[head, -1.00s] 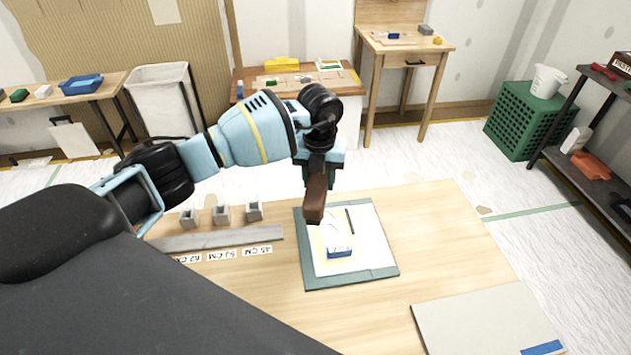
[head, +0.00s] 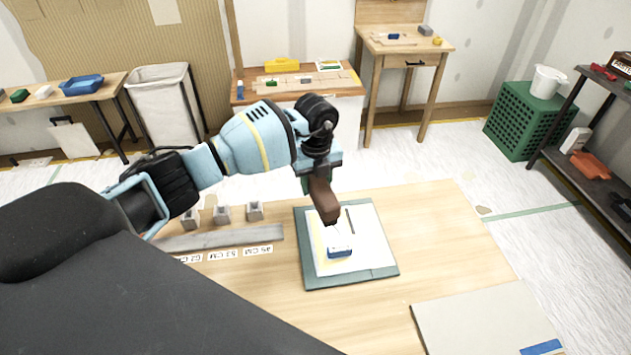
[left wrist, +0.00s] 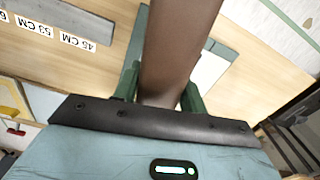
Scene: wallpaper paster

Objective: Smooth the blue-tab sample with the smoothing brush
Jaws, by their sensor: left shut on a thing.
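My left gripper (head: 316,176) is shut on a brown smoothing brush (head: 324,201). The brush slants down over the blue-tab sample, its lower end close above or touching it; I cannot tell which. In the left wrist view the brush (left wrist: 180,45) fills the space between the green fingers of my gripper (left wrist: 160,92). The sample (head: 331,237) is a small pale piece with a blue tab (head: 340,253) at its near edge. It lies on a white sheet on a grey-green mat (head: 350,279). The brush hides part of the sample. My right gripper is out of view.
A thin dark stick (head: 350,221) lies on the sheet. Left of the mat are a grey strip (head: 225,238), several grey blocks and length labels (head: 225,254). A pale board with a blue strip (head: 480,318) lies front right. The table right of the mat is clear.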

